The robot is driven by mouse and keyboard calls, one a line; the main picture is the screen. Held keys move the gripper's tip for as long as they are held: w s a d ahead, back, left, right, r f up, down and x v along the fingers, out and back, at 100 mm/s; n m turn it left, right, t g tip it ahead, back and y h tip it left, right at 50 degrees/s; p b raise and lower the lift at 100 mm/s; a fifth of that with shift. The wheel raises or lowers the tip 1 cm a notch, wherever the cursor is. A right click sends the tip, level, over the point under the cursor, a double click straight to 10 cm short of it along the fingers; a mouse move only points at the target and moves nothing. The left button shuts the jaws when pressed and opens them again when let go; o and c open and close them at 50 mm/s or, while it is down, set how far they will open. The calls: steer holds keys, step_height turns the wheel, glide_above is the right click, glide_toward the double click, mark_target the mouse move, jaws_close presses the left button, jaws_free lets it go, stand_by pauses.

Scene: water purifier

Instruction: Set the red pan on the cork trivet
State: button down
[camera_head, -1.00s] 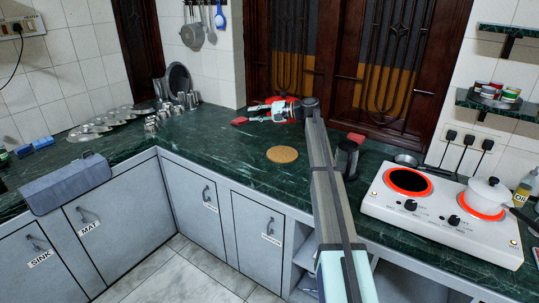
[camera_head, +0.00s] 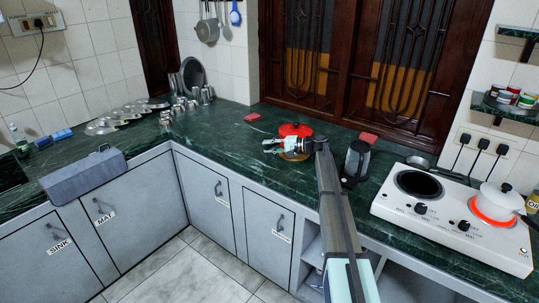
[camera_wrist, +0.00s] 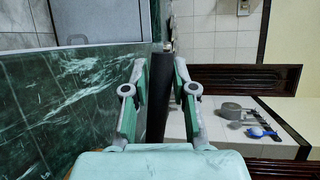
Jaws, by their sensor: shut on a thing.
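The red pan (camera_head: 296,130) is over the back part of the counter in the head view, just behind my gripper (camera_head: 270,146). The cork trivet (camera_head: 294,157) shows as a tan sliver below the pan and wrist, mostly hidden. I cannot tell whether the pan touches the trivet or is held above it. In the wrist view my gripper (camera_wrist: 160,72) is shut on a long black handle (camera_wrist: 158,110), which runs between the two fingers. The pan body is not clear in the wrist view.
A dark kettle-like container (camera_head: 356,162) stands right of my arm, beside the white two-burner stove (camera_head: 450,222) with a white pot (camera_head: 496,197). Red pads (camera_head: 252,117) and (camera_head: 368,138) lie at the back.

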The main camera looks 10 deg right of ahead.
steer(key=shift+f+p, duration=0.45)
steer(key=shift+f, duration=1.65)
steer(key=c, duration=0.9)
jaws_free()
steer(key=shift+f, duration=0.1)
steer(key=shift+c, duration=0.2)
steer(key=b+v, duration=0.2)
steer(key=v, duration=1)
steer(key=shift+b, duration=0.35)
